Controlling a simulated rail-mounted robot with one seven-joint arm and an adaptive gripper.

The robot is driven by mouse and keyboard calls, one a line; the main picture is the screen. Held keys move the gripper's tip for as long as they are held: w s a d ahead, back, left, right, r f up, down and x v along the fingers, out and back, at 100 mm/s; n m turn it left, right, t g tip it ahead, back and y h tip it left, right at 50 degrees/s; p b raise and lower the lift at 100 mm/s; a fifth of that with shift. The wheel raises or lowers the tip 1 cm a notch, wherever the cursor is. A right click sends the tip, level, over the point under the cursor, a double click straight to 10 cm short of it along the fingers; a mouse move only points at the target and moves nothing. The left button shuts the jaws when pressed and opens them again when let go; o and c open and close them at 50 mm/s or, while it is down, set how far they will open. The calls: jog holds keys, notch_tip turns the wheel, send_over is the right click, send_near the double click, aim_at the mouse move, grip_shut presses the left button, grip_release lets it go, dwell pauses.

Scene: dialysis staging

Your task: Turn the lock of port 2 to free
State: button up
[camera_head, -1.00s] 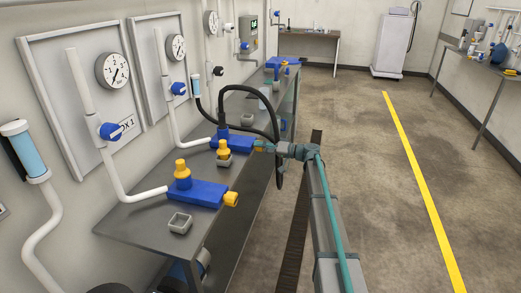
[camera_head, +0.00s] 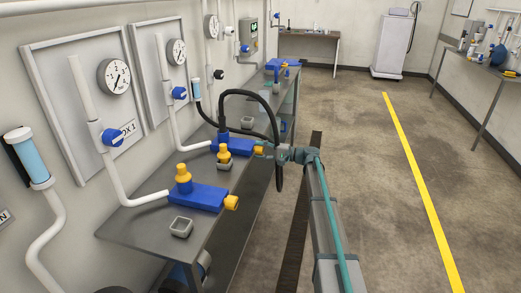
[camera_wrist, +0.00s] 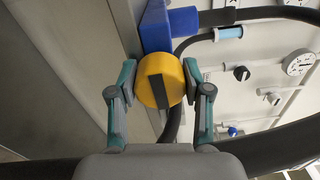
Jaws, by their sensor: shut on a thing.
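A yellow round lock knob (camera_wrist: 153,80) with a dark bar on its face sits at the end of a blue port block (camera_wrist: 157,27) in the wrist view. The bar runs nearly upright in that picture. My gripper (camera_wrist: 159,82) has one teal fingertip on each side of the knob and is shut on it. In the head view my gripper (camera_head: 264,150) reaches the knob (camera_head: 258,151) from the right, at the front end of the second blue block (camera_head: 238,145). The fingers partly hide the knob there. No port number is readable on this block.
A nearer blue block (camera_head: 203,197) with yellow parts stands on the grey bench (camera_head: 150,232), beside a small grey cup (camera_head: 180,226). A black hose (camera_head: 240,93) arches over the second block and hangs close to my gripper. The floor right of the bench is open.

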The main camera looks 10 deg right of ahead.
jog(key=shift+m, duration=0.3)
jog(key=o, duration=1.2)
jog(key=shift+c, duration=0.2)
jog(key=v, duration=1.2)
